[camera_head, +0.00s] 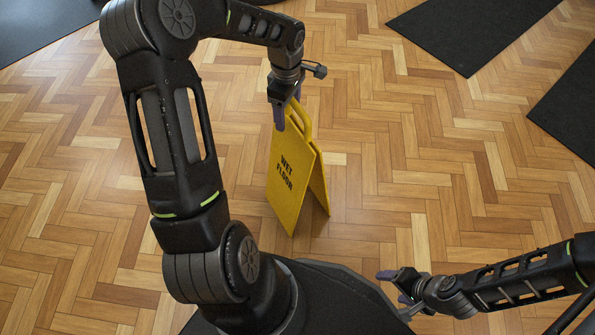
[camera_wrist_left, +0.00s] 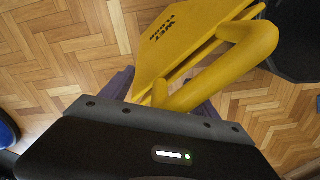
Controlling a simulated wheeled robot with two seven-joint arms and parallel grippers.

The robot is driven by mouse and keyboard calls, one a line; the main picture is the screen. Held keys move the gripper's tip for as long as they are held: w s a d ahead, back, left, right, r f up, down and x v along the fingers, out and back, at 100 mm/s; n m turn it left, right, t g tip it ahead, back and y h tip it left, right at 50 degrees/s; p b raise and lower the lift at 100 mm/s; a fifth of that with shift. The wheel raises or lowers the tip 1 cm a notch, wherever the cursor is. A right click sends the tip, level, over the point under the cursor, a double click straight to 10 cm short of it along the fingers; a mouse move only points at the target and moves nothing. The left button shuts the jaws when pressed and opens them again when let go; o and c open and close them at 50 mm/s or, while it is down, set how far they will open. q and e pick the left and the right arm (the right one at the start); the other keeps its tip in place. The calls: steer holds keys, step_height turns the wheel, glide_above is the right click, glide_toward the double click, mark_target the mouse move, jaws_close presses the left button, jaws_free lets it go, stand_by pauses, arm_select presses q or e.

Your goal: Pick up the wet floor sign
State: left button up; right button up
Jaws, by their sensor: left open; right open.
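The yellow wet floor sign (camera_head: 292,178) stands upright as an A-frame on the parquet, in the middle of the head view. Its handle loop is at the top. My left gripper (camera_head: 281,112) is at the top of the sign, beside the handle, with its fingers pointing down. In the left wrist view the sign (camera_wrist_left: 180,42) and its thick handle fill the upper middle. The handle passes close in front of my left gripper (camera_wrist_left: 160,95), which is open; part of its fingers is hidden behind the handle. My right gripper (camera_head: 393,284) is open and empty at the lower right, away from the sign.
Dark mats lie on the floor at the upper left (camera_head: 40,28), upper right (camera_head: 470,30) and right edge (camera_head: 570,105). The parquet around the sign is clear. My own base fills the bottom middle of the head view.

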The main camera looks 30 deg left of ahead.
arm_select(q)
steer(key=shift+c, duration=0.3)
jaws_close()
stand_by(0.8)
stand_by(0.6)
